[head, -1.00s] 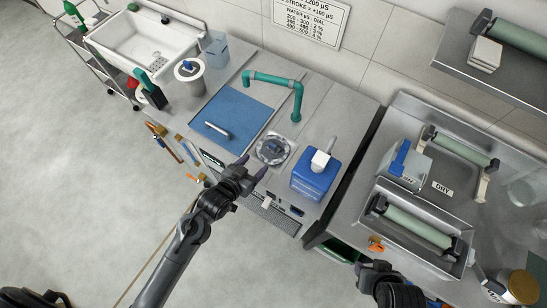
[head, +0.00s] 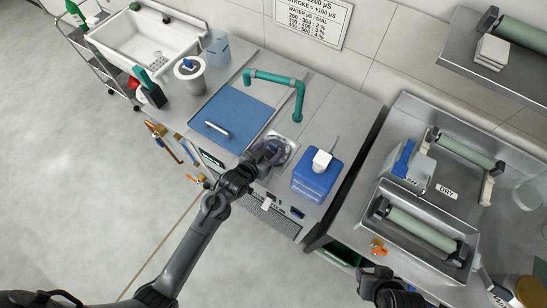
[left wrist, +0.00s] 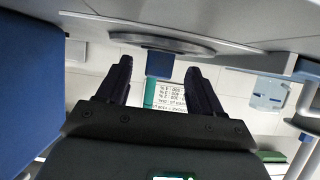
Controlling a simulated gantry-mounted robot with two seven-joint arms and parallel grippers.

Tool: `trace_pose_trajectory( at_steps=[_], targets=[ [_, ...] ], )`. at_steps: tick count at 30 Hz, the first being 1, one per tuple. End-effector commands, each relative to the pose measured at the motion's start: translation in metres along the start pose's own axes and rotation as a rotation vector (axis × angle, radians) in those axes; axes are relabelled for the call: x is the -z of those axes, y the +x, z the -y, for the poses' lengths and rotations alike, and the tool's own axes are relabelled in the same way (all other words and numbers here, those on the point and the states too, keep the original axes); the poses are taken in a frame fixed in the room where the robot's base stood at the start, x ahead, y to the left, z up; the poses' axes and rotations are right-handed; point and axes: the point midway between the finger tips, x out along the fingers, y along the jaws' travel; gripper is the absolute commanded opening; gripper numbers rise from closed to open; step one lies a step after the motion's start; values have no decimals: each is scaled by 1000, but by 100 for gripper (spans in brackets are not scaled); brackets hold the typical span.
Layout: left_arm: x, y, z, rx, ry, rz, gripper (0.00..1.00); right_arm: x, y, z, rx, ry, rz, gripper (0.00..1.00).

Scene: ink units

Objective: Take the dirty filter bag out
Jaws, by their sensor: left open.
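My left gripper (head: 268,151) is over the round metal filter opening (head: 288,161) in the grey counter and hides most of it. In the left wrist view, its two dark fingers (left wrist: 160,85) are apart. A dark blue block-like piece (left wrist: 160,63) shows between them, beyond the fingertips, close to the round metal rim (left wrist: 165,41). It looks like the filter's handle; no contact with the fingers is visible. The dirty bag itself cannot be made out. My right gripper (head: 374,279) is at the bottom right of the head view; its fingers are not clear.
A blue canister with a white top (head: 315,180) stands right of the opening. A teal curved pipe (head: 297,98) rises behind it. A blue panel (head: 235,118) with a light handle lies left. A white container with a blue-topped item (head: 190,78) stands further left.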

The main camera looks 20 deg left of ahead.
Motion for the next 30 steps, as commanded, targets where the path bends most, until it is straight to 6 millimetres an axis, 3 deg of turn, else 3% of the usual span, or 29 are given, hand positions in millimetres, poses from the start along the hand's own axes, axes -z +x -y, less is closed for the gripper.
trace_pose_trajectory(
  at_steps=[6, 14, 26, 30],
  targets=[
    [0, 18, 0, 0, -1, 0, 66, 0, 3, 0, 0, 0, 0, 43],
    [0, 19, 0, 1, -1, 0, 64, -1, 3, -1, -4, -5, 1, 43],
    [0, 19, 0, 1, -1, 1, 3, -1, 3, -3, -9, -10, 2, 43],
    [0, 18, 0, 1, 0, 0, 0, -1, 3, -2, -8, -9, 2, 43]
  ],
)
